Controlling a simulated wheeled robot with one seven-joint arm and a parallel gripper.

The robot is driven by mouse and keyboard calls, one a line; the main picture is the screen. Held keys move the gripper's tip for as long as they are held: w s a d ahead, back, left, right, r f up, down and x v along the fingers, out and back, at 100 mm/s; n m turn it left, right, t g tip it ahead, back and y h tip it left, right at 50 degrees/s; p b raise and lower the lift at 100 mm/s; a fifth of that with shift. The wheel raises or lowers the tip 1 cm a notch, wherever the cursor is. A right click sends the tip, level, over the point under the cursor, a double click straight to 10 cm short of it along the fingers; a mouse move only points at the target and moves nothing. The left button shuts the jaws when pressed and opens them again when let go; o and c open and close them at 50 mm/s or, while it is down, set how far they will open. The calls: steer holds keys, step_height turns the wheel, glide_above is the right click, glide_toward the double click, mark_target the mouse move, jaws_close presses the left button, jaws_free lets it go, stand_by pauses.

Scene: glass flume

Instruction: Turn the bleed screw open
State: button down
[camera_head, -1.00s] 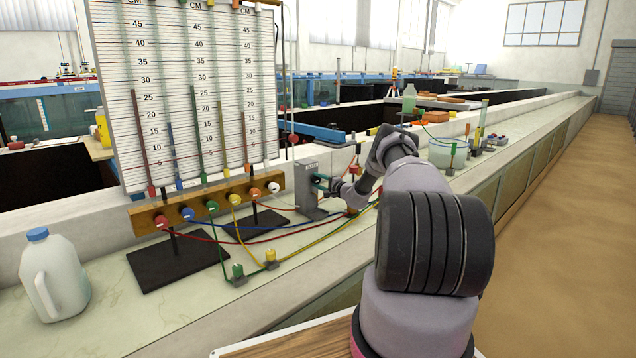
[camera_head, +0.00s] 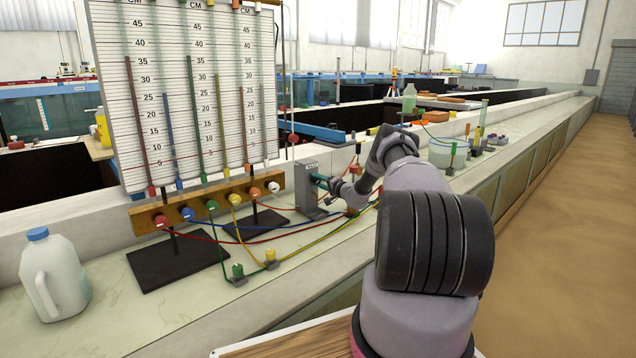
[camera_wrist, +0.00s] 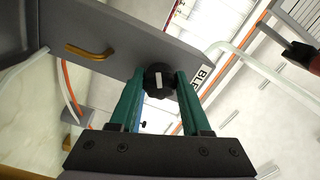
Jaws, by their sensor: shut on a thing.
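The bleed screw (camera_wrist: 159,80) is a black knob with a white mark, on a grey upright plate (camera_wrist: 125,42) in the wrist view. My gripper (camera_wrist: 158,88) has teal fingers on either side of the knob and is shut on it. In the head view the plate stands on the bench as a grey block (camera_head: 307,187), and my gripper (camera_head: 320,181) meets its right face. The knob is hidden by the fingers there. Part of a label reading "BL" (camera_wrist: 203,75) shows beside the knob.
A manometer board (camera_head: 190,90) with coloured columns stands left of the block, above a wooden bar of coloured ports (camera_head: 175,210). Coloured tubes (camera_head: 310,240) cross the bench in front. A white jug (camera_head: 55,278) stands at the left. A bent brass-coloured piece (camera_wrist: 90,52) sticks out near the knob.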

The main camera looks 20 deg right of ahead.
steer(key=shift+f, duration=0.1)
steer(key=shift+c, duration=1.9)
jaws_free()
steer(key=shift+s, duration=0.1)
steer(key=v, duration=1)
steer(key=shift+s, duration=0.3)
steer(key=shift+d, duration=0.15)
